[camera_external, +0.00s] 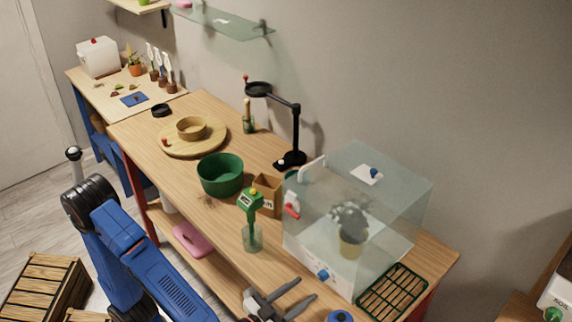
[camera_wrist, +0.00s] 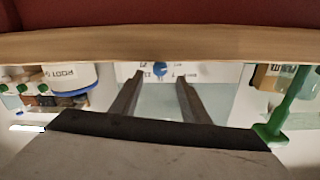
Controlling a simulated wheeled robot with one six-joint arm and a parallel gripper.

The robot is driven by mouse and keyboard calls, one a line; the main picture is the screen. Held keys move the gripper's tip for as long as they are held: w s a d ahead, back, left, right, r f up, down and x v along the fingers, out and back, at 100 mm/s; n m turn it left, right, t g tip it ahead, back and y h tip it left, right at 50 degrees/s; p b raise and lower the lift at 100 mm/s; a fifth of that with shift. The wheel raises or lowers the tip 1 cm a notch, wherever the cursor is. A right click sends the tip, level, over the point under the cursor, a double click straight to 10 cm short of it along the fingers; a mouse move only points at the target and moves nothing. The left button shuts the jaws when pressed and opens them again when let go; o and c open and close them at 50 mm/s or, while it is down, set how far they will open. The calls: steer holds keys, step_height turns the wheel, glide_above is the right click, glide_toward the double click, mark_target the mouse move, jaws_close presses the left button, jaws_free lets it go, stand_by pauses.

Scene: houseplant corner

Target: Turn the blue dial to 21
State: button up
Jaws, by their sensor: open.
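The blue dial (camera_external: 322,274) sits low on the front of a clear case (camera_external: 345,195). In the wrist view the blue dial (camera_wrist: 159,70) is on a white plate with small numbers and marks around it. They are too small to tell its setting. My gripper (camera_external: 305,290) is open and empty in front of the case, at the table's front edge. In the wrist view, my gripper's (camera_wrist: 161,80) two fingers point at the dial, one on each side of it in the picture. I cannot tell how much gap is left before the dial.
The wooden table (camera_external: 235,270) has a green tool in a glass (camera_external: 252,235) left of the case and a green grid tray (camera_external: 392,290) to its right. A green pot (camera_external: 221,175) and black lamp (camera_external: 297,130) stand farther back. Another blue knob (camera_external: 374,172) is on the case's top.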

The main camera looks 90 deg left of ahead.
mark_target(320, 278)
steer(key=shift+x, duration=3.05)
jaws_close()
steer(key=c, duration=1.1)
jaws_free()
steer(key=shift+m, duration=0.3)
